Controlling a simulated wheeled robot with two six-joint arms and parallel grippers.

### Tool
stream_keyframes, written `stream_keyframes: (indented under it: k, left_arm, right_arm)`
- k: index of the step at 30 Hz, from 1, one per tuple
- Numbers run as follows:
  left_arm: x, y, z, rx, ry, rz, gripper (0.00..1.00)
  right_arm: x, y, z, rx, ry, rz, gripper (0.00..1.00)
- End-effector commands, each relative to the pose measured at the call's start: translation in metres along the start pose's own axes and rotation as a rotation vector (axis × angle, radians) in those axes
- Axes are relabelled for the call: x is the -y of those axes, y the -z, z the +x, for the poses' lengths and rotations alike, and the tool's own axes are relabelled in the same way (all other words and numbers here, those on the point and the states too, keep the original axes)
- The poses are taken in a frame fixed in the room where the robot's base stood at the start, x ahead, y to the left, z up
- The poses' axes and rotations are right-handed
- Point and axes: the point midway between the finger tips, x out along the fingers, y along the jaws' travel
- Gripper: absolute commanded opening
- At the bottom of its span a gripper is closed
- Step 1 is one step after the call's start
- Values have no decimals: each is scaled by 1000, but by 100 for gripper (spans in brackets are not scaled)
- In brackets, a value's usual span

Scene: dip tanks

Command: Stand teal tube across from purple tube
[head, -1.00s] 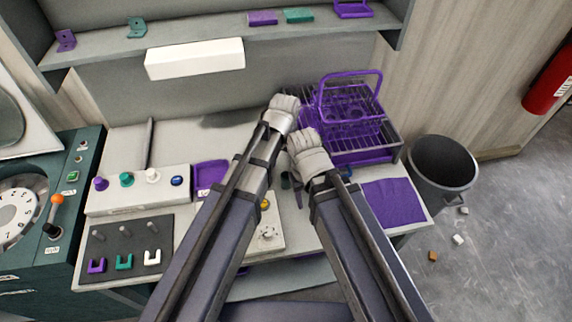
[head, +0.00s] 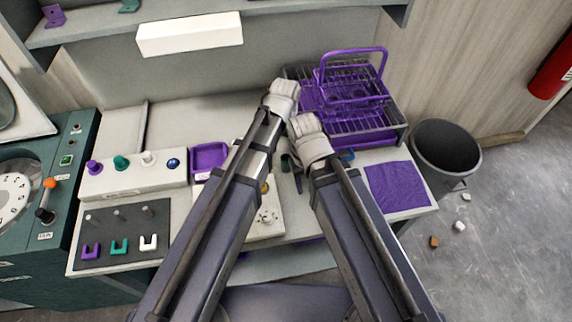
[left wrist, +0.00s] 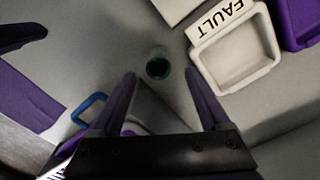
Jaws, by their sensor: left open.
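A dark teal tube (left wrist: 158,65) shows in the left wrist view as an open round mouth on the grey bench. In the head view a small dark green piece of it (head: 286,162) shows between my arms. My left gripper (left wrist: 160,74) is open, with the tube's mouth between its fingertips in that view; I cannot tell the height gap. In the head view the left hand (head: 283,95) hides its own fingers. My right gripper (head: 303,165) is beside it, its fingers mostly hidden. I cannot pick out a purple tube.
A purple wire rack with a handled basket (head: 345,125) stands at the back right, a purple cloth (head: 398,187) before it. A white FAULT tray (left wrist: 235,62) and blue ring (left wrist: 90,108) flank the tube. A machine with a pale marked disc (head: 14,196) is at left.

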Motion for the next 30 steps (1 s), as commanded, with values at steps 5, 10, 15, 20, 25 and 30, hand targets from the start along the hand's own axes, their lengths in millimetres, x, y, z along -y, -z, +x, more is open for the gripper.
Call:
stream_keyframes:
  k: [5,10,15,20,25,30]
  left_arm:
    - [-2,2,27,0,0,1,79]
    - [-2,2,45,0,0,0,79]
    - [-2,2,45,0,0,0,79]
    - [-2,2,44,0,0,0,76]
    - [-2,2,44,0,0,0,57]
    - [-2,2,45,0,0,0,38]
  right_arm:
    - [3,2,27,0,0,1,50]
    - [4,3,44,0,0,1,50]
    - [4,3,45,0,0,0,50]
    - [4,3,44,0,0,0,50]
    - [4,3,44,0,0,0,50]
    - [4,3,44,0,0,0,50]
